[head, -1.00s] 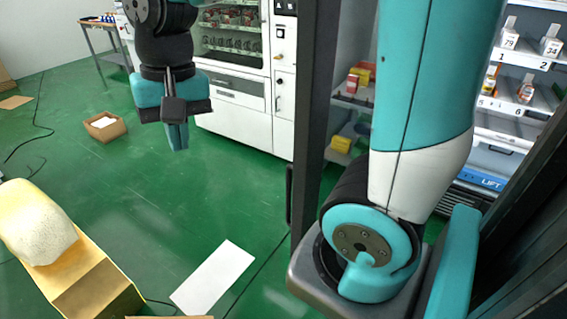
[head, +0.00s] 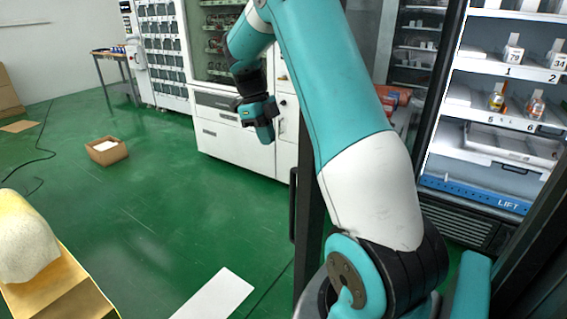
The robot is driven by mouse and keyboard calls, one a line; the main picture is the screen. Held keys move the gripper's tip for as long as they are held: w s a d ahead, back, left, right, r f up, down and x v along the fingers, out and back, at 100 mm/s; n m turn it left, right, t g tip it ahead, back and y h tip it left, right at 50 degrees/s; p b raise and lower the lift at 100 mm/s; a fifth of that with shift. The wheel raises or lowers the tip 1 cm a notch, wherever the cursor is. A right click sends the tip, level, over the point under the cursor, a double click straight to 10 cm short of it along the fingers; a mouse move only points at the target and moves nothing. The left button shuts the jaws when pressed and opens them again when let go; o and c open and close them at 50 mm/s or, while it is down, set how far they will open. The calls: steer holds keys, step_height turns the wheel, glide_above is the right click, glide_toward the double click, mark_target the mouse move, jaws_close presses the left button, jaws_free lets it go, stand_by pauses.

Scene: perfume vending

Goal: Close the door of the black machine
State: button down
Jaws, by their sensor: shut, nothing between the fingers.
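The black machine stands at the right, with white numbered shelves (head: 505,75) holding small bottles and a blue LIFT strip (head: 470,192) below them. Its dark door frame (head: 309,215) stands upright and swung out from the shelves, partly hidden behind my arm. A black vertical handle (head: 293,205) is on the frame's left side. My gripper (head: 265,134) is shut and empty, up and left of the handle. In the picture it overlaps the white machine behind; it does not appear to touch the door.
A white vending machine (head: 232,150) stands behind the gripper. An open cardboard box (head: 106,151) sits on the green floor at left. A yellow block with a pale lump (head: 25,235) is at lower left, and a white sheet (head: 215,298) lies at lower middle. Floor between them is clear.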

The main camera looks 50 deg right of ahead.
steer(key=s+f, duration=0.5)
steer(key=shift+s+d+p, duration=0.15)
steer(key=shift+s+p, duration=0.05)
steer(key=shift+p, duration=0.1)
steer(key=shift+f, duration=0.1)
